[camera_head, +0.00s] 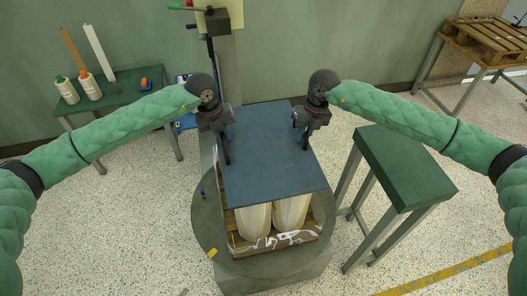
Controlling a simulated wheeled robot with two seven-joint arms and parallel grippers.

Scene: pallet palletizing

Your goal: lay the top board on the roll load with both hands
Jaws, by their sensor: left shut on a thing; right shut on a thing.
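The top board (268,170) is a flat dark blue-grey panel in the middle of the head view. It lies over the roll load, with cream rolls (254,222) showing below its near edge. Whether it rests on the rolls or is held just above them, I cannot tell. My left gripper (226,158) is shut on the board's left side. My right gripper (305,145) is shut on its right side. The rolls stand on a wooden pallet (240,250) on a round grey turntable (207,232). Most of the load is hidden under the board.
A green-topped stand (405,165) is close on the right. A machine mast (215,22) rises behind the board. Wooden pallets (487,38) lie on a rack at the far right.

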